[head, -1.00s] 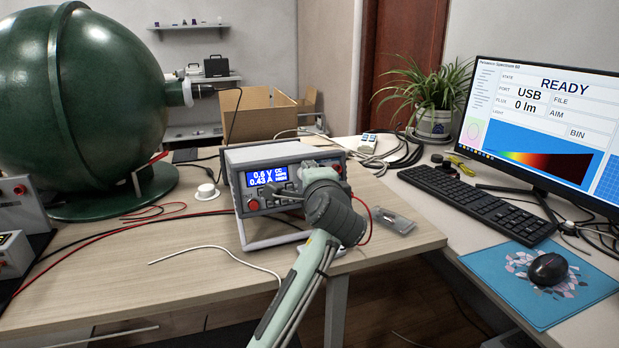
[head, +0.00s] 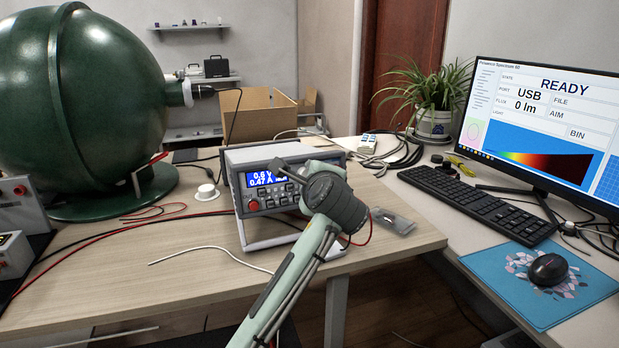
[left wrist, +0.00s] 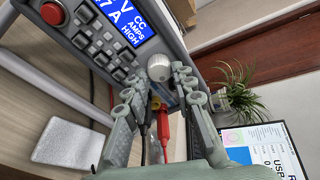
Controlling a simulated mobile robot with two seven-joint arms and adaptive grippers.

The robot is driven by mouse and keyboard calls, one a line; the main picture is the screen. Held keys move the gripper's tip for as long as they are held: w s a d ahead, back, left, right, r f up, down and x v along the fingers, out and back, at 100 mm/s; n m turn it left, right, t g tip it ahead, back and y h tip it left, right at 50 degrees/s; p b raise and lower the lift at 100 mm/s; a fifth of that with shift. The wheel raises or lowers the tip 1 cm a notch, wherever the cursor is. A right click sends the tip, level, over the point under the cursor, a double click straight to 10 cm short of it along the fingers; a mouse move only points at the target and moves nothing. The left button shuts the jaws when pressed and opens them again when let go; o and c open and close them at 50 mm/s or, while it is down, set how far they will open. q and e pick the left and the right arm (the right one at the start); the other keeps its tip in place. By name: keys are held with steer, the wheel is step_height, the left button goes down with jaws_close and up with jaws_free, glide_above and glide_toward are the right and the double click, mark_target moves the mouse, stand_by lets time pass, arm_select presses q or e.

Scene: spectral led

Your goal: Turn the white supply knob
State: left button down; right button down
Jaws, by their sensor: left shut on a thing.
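The grey bench power supply (head: 236,155) stands on the wooden table, its lit blue display (head: 266,178) reading about 0.6 V and 0.47 A. Its white knob (left wrist: 159,67) shows in the left wrist view, to the right of the display and between my fingertips. My left gripper (left wrist: 157,82) is shut on this knob, one finger on each side. In the head view my left gripper (head: 306,176) covers the right part of the supply's front, so the knob is hidden there. My right gripper is in neither view.
Red and black leads (left wrist: 164,128) hang just below the knob, between my fingers. A red button (head: 253,205) is at the front's lower left. A green sphere (head: 85,100) stands left; a monitor (head: 545,120) and keyboard (head: 478,203) stand right.

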arm_select(q)
steer(key=c, duration=1.3)
jaws_free()
steer(key=shift+o, duration=0.2)
steer(key=v, duration=1.2)
